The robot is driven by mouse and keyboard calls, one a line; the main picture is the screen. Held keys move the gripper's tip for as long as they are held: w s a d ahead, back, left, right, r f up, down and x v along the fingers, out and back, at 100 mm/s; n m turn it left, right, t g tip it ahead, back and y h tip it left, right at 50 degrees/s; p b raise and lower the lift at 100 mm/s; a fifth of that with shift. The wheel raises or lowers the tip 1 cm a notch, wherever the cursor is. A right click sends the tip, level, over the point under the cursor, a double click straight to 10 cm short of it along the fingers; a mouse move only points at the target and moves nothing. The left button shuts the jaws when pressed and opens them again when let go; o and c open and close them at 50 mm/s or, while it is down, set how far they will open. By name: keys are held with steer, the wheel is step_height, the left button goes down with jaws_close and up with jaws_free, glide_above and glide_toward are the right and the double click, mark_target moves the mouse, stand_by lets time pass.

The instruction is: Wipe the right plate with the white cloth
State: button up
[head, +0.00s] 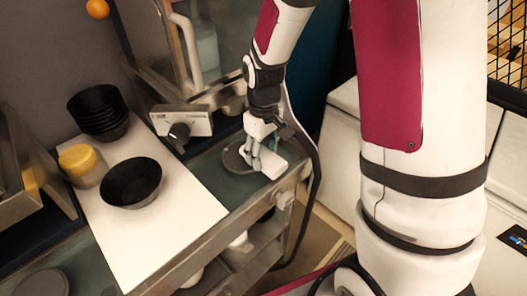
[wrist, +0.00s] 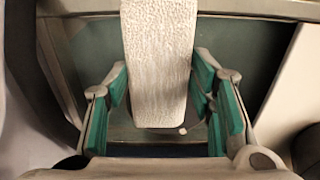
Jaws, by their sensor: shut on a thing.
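The white cloth (head: 273,164) is a small pale block-like piece held in my gripper (head: 258,152). In the wrist view the cloth (wrist: 160,60) is a long textured strip between the teal-padded fingers of my gripper (wrist: 163,112). The fingers are shut on it. The right plate (head: 233,160) is a dark round disc on the counter at the right. My gripper and the cloth are over its right side and hide part of it. I cannot tell whether the cloth touches the plate. Another dark round plate (head: 42,284) is at the lower left.
A white board (head: 165,230) carries a black bowl (head: 131,183), a stack of black bowls (head: 98,112) and a yellow-lidded jar (head: 82,165). A white device with a dark knob (head: 182,121) stands behind the plate. The metal counter edge (head: 262,205) is close in front.

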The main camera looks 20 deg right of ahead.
steer(key=shift+f, duration=0.4)
steer(key=shift+w, duration=0.1)
stand_by(0.3)
steer(key=shift+w+a+b, duration=0.35)
steer(key=shift+w+b, duration=0.1)
steer(key=shift+w, duration=0.35)
steer(key=shift+w+a+r, duration=0.15)
steer(key=shift+w+a, duration=0.05)
steer(key=shift+w, duration=0.3)
steer(key=shift+w+a+b, duration=0.1)
steer(key=shift+a+b, duration=0.05)
steer(key=shift+b, duration=0.15)
steer(key=shift+s+d+p, duration=0.3)
steer(key=shift+s+p, duration=0.45)
steer(key=shift+s, duration=0.1)
steer(key=shift+s+d, duration=0.35)
steer(key=shift+s, duration=0.25)
